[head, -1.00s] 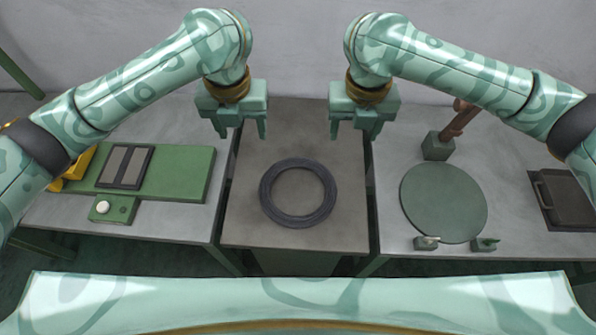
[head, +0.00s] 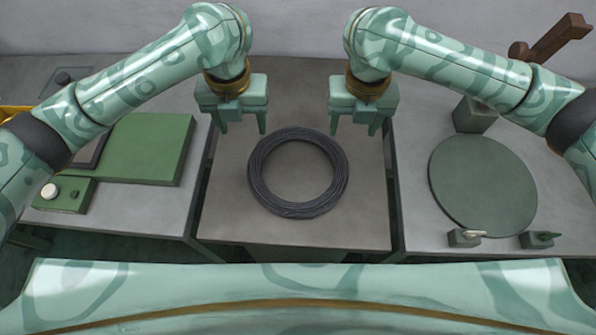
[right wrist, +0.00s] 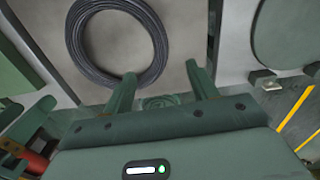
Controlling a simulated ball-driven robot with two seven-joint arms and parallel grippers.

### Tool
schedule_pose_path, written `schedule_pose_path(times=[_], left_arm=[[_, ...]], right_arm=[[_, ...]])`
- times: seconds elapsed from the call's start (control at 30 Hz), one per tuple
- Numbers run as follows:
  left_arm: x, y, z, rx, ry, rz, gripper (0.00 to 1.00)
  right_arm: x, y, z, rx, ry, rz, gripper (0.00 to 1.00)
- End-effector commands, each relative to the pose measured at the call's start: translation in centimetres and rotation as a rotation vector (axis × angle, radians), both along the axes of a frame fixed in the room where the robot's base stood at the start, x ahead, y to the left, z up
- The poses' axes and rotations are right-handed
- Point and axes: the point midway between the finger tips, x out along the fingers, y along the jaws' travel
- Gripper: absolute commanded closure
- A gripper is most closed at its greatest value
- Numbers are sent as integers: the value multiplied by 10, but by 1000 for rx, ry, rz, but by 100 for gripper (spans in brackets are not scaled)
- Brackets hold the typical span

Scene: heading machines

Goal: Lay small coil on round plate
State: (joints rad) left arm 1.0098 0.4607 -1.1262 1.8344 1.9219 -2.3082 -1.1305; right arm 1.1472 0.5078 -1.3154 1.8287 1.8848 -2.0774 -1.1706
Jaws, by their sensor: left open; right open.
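A dark grey coil (head: 261,186) of wound strand lies flat on the grey middle table. It also shows in the right wrist view (right wrist: 84,62), left of the fingers. A round green plate (head: 483,185) is on the right table; its edge shows in the right wrist view (right wrist: 285,35). My left gripper (head: 243,128) is open and empty, above the far left side of the coil. My right gripper (head: 355,130) is open and empty, above the far right side of the coil. In the right wrist view its fingers (right wrist: 162,82) are apart with nothing between them.
Two small grey blocks with levers (head: 465,237) (head: 537,240) stand at the plate's near edge. A green board (head: 150,150) and button box (head: 64,194) are on the left table. Gaps separate the tables.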

Motion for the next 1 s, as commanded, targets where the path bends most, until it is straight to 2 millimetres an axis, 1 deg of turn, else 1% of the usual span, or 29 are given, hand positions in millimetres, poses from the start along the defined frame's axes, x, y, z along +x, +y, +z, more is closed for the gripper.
schedule_pose_path(times=[0.03,0.3,0.37,0.47,0.57,0.67,1.0], left_arm=[[0,0,-2,-1,0,0,42],[0,0,0,-1,-1,0,42],[0,0,-2,-1,0,0,42],[0,-1,-9,-2,2,0,42],[-1,0,-24,-2,5,1,42],[-1,-1,-43,-3,5,1,42],[-1,0,-111,-1,4,2,42]], right_arm=[[0,0,-2,1,0,0,42],[0,0,0,1,-1,0,42],[0,0,-1,1,0,0,42],[0,0,-9,1,2,-1,42],[-1,0,-23,2,4,-1,42],[-1,1,-42,2,4,-2,42],[-1,0,-111,-1,3,-2,42]])
